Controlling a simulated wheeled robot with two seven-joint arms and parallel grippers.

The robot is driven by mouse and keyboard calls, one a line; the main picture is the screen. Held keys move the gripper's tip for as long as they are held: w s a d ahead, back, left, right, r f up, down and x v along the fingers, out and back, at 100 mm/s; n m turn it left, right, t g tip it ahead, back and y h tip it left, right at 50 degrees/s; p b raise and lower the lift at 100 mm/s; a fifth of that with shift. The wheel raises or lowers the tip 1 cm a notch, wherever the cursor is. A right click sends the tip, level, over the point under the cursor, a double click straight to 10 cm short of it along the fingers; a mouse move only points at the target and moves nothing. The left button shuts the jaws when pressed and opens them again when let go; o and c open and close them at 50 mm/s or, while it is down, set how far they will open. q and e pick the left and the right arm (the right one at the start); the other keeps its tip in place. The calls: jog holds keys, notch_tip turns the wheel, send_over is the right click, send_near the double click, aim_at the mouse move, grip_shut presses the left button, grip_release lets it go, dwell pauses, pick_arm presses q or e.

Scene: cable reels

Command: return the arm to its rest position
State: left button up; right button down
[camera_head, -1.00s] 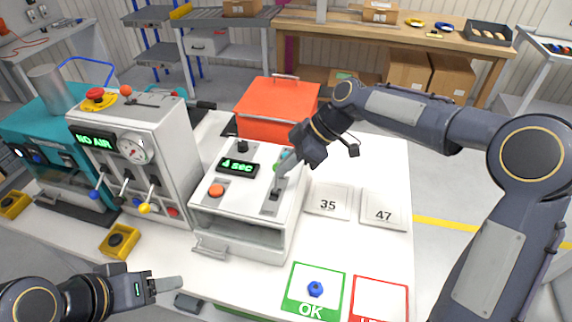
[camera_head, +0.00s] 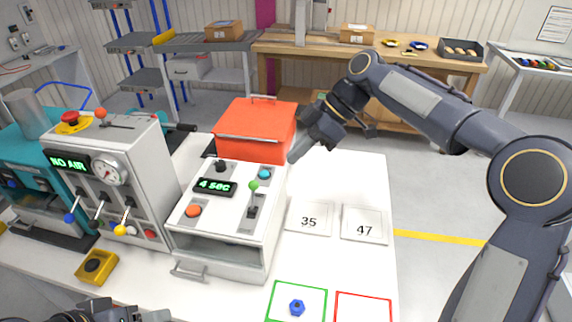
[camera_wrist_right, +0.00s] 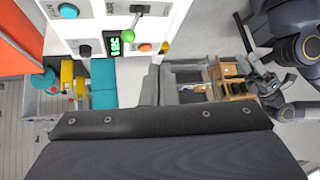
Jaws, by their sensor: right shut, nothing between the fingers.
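My right arm comes in from the right in the head view. Its gripper (camera_head: 303,147) is shut and empty, held in the air beside the red-orange box and above the back right corner of the white timer machine (camera_head: 190,237). It touches nothing that I can see. The machine's green-knobbed lever (camera_head: 253,186) stands free of the gripper; the green knob also shows in the right wrist view (camera_wrist_right: 128,35).
The red-orange box (camera_head: 255,128) stands behind the machine. Plates marked 35 (camera_head: 309,218) and 47 (camera_head: 364,224) lie to its right. A blue nut (camera_head: 297,307) lies in the green square. The NO AIR machine (camera_head: 110,170) stands left. Open floor lies beyond the table's right edge.

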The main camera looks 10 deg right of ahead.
jog(key=shift+d+r, duration=0.1)
jog(key=shift+d, duration=0.05)
jog(key=s+d+f+m+t+h, duration=0.25)
jog(key=s+d+m, duration=0.35)
jog(key=s, duration=0.4)
jog(key=s+d+f+m+t+h, duration=0.1)
jog(key=s+d+f+m+t, duration=0.15)
jog(key=s+d+m, duration=0.5)
jog(key=s+a+f+m+t, duration=0.1)
jog(key=s+f+m, duration=0.4)
jog(key=s, duration=0.5)
jog(key=shift+a+f+m+h, duration=0.35)
jog(key=shift+a+f, duration=0.05)
jog(key=shift+f, duration=0.05)
